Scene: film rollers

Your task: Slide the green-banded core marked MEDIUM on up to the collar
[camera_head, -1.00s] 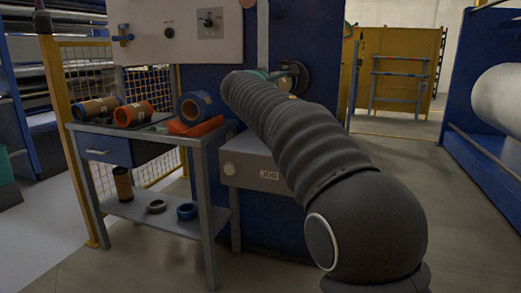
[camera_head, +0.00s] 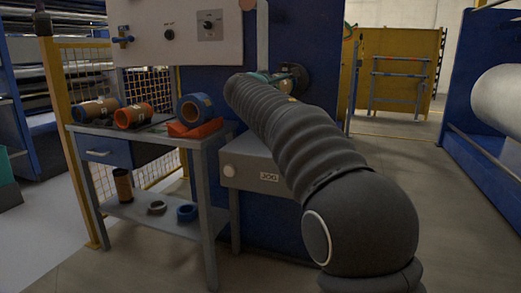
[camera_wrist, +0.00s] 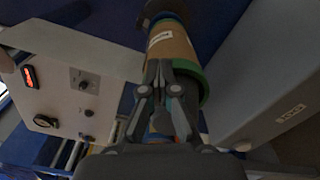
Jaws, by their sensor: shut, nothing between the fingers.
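The green-banded core (camera_wrist: 176,46) shows in the wrist view as a brown tube with a white label and a green band at its near end. Its far end is at or close to the dark round collar (camera_wrist: 160,8); I cannot tell whether they touch. The label is too small to read. My gripper (camera_wrist: 163,76) is shut and empty, its fingertips in front of the core's near end and overlapping it in the picture. In the head view the collar (camera_head: 297,74) shows on the blue machine face, while my arm hides most of the core and gripper.
The bench (camera_head: 160,142) at left holds an orange-banded core (camera_head: 133,115), a blue-banded core (camera_head: 97,109) and a large blue roll (camera_head: 194,107) on an orange cradle. A grey JOG box (camera_head: 262,172) juts out below the collar.

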